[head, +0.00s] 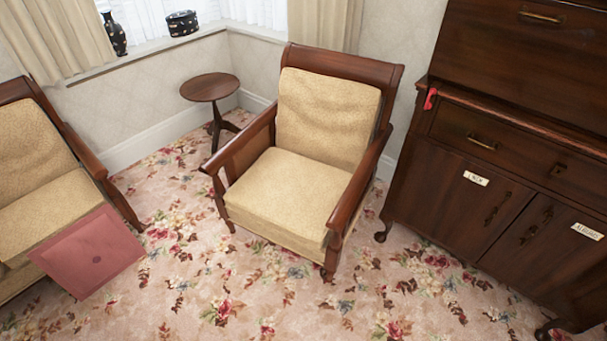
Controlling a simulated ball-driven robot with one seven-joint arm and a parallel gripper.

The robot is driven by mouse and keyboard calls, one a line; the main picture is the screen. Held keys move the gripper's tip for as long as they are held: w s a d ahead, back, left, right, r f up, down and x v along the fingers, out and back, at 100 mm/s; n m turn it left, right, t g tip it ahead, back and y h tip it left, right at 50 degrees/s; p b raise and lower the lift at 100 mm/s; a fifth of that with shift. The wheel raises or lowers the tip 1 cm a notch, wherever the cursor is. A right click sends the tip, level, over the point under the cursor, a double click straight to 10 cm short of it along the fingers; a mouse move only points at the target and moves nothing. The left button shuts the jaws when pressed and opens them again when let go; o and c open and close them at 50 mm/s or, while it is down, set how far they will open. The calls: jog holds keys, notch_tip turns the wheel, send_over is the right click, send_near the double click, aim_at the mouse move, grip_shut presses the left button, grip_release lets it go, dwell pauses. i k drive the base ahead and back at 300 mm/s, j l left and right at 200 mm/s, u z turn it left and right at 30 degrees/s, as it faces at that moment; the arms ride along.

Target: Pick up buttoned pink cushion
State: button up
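The buttoned pink cushion (88,252) is a flat, dusty-pink square with a dark button at its middle. It is at the lower left of the head view. It overlaps the front edge of the left armchair's seat in the picture and extends out over the floral carpet. I cannot tell whether it rests on the seat or leans against it. My gripper is not in view.
The left armchair (42,215) is cut off by the picture edge. Another armchair (270,190) stands empty in the middle. A round side table (210,86) is behind, a dark cabinet (460,195) at right. Floral carpet (190,265) is clear between the chairs and in front.

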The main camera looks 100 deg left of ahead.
aim_at(92, 252)
jog(key=u, duration=4.6)
jog(key=i+l+u, duration=1)
jog(key=i+l, duration=0.25)
jog(key=l, duration=0.15)
